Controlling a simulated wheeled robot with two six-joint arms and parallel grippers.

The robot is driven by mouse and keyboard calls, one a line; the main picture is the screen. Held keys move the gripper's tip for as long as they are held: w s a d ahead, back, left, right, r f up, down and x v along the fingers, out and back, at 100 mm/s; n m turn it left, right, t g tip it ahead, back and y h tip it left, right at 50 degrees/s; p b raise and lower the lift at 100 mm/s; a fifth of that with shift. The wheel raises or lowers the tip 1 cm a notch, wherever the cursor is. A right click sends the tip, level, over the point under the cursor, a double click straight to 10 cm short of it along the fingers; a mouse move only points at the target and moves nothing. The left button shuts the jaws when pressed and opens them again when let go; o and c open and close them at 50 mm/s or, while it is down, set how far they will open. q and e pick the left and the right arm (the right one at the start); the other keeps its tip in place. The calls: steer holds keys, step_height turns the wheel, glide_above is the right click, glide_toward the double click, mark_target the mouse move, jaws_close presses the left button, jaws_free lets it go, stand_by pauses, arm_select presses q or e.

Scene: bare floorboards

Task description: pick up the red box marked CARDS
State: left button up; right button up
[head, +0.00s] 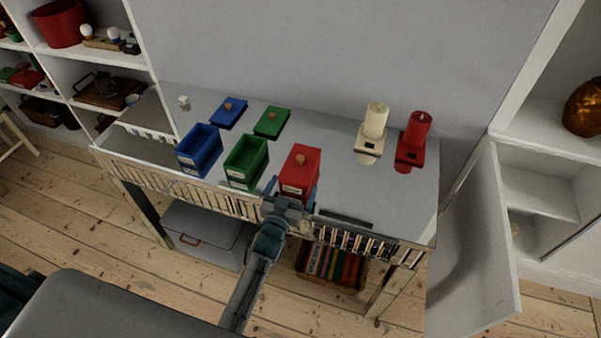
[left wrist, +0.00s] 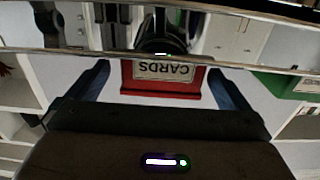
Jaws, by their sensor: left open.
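The red box (head: 300,168) stands on the grey table near its front edge, with a lid and a round wooden knob on top. Its white CARDS label (left wrist: 163,70) shows upside down in the left wrist view, on the red front (left wrist: 160,88). My left gripper (head: 291,192) reaches in from the front at the box. Its two blue fingers are open, one on each side of the box in the left wrist view (left wrist: 160,92). I cannot tell whether they touch it. My right gripper is not in view.
A green box (head: 246,162) and a blue box (head: 199,151) stand open left of the red box. Their lids lie behind them. A rail (head: 200,192) runs along the table's front.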

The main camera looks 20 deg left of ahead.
mark_target(297, 173)
arm_select(q)
steer(key=shift+w+r, duration=0.15)
steer(key=shift+w, duration=0.35)
steer(key=w, duration=0.4)
steer(key=shift+w, duration=0.1)
steer(key=shift+r, duration=0.1)
steer(key=shift+c, duration=0.2)
steer(key=c, duration=1.7)
steer(key=shift+o, duration=0.2)
